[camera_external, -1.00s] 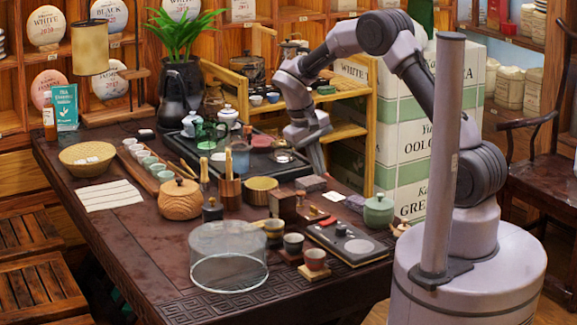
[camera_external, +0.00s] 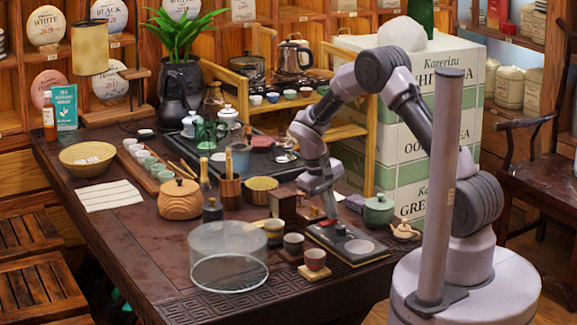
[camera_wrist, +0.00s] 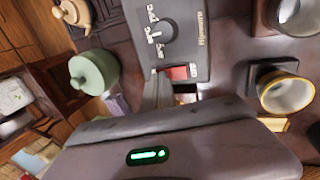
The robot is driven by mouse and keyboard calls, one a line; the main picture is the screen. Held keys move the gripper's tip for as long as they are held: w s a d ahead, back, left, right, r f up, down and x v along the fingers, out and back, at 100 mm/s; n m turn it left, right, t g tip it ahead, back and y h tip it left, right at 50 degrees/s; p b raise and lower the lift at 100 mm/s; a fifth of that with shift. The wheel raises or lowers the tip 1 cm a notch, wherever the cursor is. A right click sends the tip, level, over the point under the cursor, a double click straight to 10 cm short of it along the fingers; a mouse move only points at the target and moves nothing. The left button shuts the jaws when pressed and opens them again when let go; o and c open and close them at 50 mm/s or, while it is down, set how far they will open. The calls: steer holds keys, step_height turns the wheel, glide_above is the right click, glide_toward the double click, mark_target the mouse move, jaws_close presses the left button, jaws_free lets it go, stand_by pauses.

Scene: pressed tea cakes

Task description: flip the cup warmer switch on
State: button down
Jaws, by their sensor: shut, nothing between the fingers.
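The cup warmer (camera_external: 322,236) is a flat dark slab with a pale round plate near the table's front right. In the wrist view its panel (camera_wrist: 190,32) shows a dark knob, white markings and a red switch (camera_wrist: 179,73) at the near end. My gripper (camera_external: 333,217) is shut and empty, pointing down at the end of the warmer away from the plate. In the wrist view its fingertips (camera_wrist: 156,80) are just left of the red switch. I cannot tell whether they touch it or which way it is set.
A green lidded jar (camera_external: 379,211) and small teapot (camera_external: 405,230) stand right of the warmer. Cups (camera_external: 293,244) and a red-brown cup (camera_external: 315,260) stand to its left. A clear round cover (camera_external: 228,257) is farther left.

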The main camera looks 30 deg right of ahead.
steer(key=shift+s+d+f+y+p, duration=0.1)
steer(key=shift+s+d+y+p, duration=0.1)
steer(key=shift+y+p, duration=0.45)
steer(key=shift+f, duration=0.2)
steer(key=shift+a, duration=0.15)
steer(key=shift+a+r, duration=0.15)
steer(key=shift+a, duration=0.6)
steer(key=a+p+v, duration=0.1)
steer(key=p+v, duration=0.6)
steer(key=v, duration=0.7)
steer(key=shift+a, duration=0.25)
